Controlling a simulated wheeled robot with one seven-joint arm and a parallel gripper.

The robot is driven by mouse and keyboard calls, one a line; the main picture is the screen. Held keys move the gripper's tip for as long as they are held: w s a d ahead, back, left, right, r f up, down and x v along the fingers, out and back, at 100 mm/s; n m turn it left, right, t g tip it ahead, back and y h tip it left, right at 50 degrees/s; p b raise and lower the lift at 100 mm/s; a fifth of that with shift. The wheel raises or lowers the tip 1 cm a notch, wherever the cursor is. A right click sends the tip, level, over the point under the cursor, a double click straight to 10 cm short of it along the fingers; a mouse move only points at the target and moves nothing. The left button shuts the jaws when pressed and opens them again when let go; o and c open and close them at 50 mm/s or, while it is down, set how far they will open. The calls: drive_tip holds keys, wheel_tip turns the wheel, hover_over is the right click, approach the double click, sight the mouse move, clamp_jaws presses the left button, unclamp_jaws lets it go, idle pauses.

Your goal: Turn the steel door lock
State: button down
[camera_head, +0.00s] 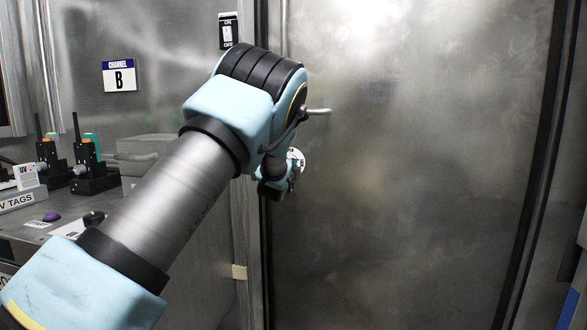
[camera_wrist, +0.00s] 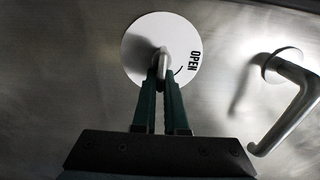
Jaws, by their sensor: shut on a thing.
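The steel door lock shows in the wrist view as a small metal thumb-turn (camera_wrist: 163,62) on a round white plate (camera_wrist: 140,38) marked "OPEN". My gripper (camera_wrist: 162,82) has its two dark green fingers shut on the thumb-turn, one on each side of it. The word "OPEN" is at the right of the plate and reads sideways. In the head view the white plate (camera_head: 297,158) shows only in part behind my arm at the left side of the steel door (camera_head: 420,150). The fingers are mostly hidden there.
A metal lever handle (camera_wrist: 292,100) is right of the lock in the wrist view; its tip (camera_head: 318,111) shows above the lock in the head view. An ON/OFF switch (camera_head: 228,30) is on the wall. Radios (camera_head: 88,165) and a purple object (camera_head: 51,216) are on the left bench.

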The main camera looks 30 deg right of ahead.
drive_tip(key=shift+w+a+f, duration=0.1)
drive_tip(key=shift+a+f, duration=0.1)
drive_tip(key=c, duration=1)
unclamp_jaws()
drive_tip(key=shift+r, duration=0.1)
drive_tip(key=shift+o, duration=0.2)
drive_tip(key=v, duration=1)
drive_tip(key=shift+s+a, duration=0.25)
drive_tip(key=shift+s, duration=0.1)
